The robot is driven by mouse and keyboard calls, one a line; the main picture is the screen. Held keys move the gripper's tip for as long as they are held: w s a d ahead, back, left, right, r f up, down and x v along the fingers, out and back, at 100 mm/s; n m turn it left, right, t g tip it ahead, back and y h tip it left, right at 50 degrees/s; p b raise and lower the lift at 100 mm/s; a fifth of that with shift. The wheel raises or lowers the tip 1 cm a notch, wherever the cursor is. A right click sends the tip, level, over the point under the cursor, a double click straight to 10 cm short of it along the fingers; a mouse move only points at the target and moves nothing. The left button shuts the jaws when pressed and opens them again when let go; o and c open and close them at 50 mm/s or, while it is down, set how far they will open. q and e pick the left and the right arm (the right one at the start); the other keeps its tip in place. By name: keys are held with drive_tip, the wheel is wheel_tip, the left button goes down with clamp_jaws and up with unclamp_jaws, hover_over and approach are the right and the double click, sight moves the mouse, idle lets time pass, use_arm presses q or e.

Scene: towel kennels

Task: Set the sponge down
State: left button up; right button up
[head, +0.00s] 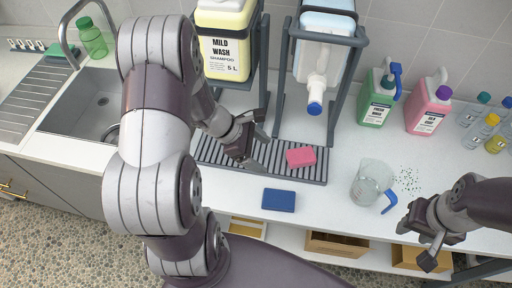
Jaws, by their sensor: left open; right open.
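A pink sponge (301,157) lies on the right part of the dark slatted drip tray (312,176) on the counter. My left gripper (256,150) is open and empty just left of the pink sponge, apart from it and low over the tray. A dark blue block (279,200), which may be another sponge, lies on the bare counter in front of the tray. My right gripper (416,245) is open and empty at the counter's front edge on the right. My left arm hides part of the sink and the tray's left end.
Racked shampoo containers (224,35), green (375,99) and pink (428,106) jugs and small bottles line the back. The sink (92,103) is left.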

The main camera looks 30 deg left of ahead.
use_arm(q)
drive_tip(key=s+d+r+m+g+y, duration=0.1)
drive_tip(key=s+r+m+y, duration=0.2)
drive_tip(key=m, duration=0.8)
drive_tip(key=s+d+r+m+g+y, duration=0.1)
drive_tip(key=s+r+m+y, duration=0.2)
drive_tip(key=m, duration=0.8)
drive_tip(key=shift+s+d+r+y, duration=0.2)
drive_tip(key=shift+s+r+y, duration=0.2)
drive_tip(key=shift+r, duration=0.2)
drive_tip(key=shift+d, duration=0.1)
